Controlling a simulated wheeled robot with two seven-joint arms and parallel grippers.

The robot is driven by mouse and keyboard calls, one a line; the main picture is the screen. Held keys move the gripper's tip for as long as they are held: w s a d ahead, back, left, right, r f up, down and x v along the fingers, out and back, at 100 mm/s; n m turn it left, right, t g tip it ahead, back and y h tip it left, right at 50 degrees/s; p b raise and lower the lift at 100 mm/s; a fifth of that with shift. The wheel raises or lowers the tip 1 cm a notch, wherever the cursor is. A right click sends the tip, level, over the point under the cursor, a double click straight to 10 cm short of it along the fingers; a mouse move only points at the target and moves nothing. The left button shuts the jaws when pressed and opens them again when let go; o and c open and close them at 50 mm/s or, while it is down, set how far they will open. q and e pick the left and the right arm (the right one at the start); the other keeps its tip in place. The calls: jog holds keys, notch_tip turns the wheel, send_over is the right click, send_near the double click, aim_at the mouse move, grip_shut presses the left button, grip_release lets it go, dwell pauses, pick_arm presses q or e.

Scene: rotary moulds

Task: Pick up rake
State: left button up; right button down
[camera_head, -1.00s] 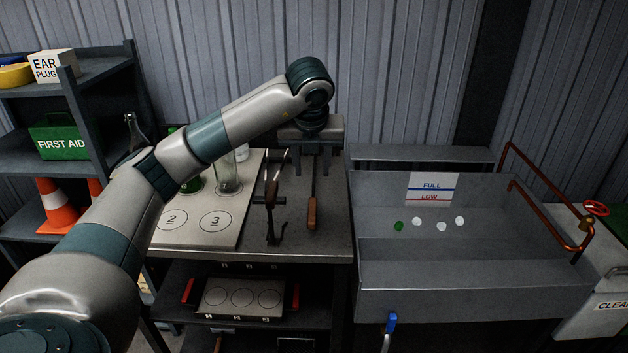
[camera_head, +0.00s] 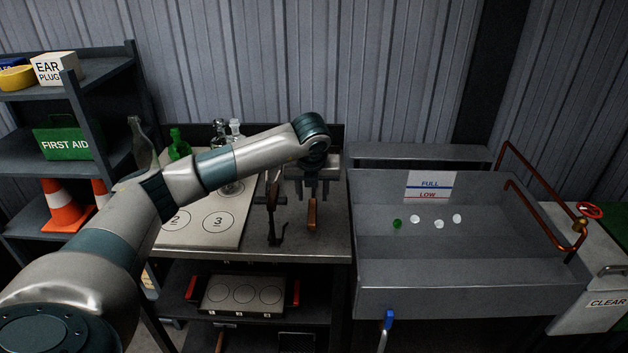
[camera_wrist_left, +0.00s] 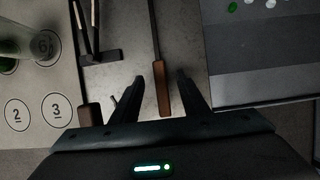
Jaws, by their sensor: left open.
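A thin-shafted tool with a brown wooden handle, which I take for the rake (camera_head: 312,214), lies on the grey bench. Its handle also shows in the left wrist view (camera_wrist_left: 162,88); its far end is out of that view and hidden by my arm in the head view. My left gripper (camera_head: 313,195) is open above the handle. My right gripper is not in view.
A numbered board (camera_head: 193,238) with glassware stands further left. A grey sink basin (camera_head: 470,275) with a raised wall is close on the right.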

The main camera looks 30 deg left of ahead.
aim_at(313, 205)
pick_arm(q)
jog(key=shift+w+a+f+p, duration=0.1)
jog(key=shift+f+p, duration=0.6)
jog(key=shift+p, duration=0.1)
jog(key=p+x, duration=0.1)
jog(key=x, duration=0.2)
jog(key=shift+f, duration=0.45)
jog(key=shift+c, duration=0.3)
grip_shut()
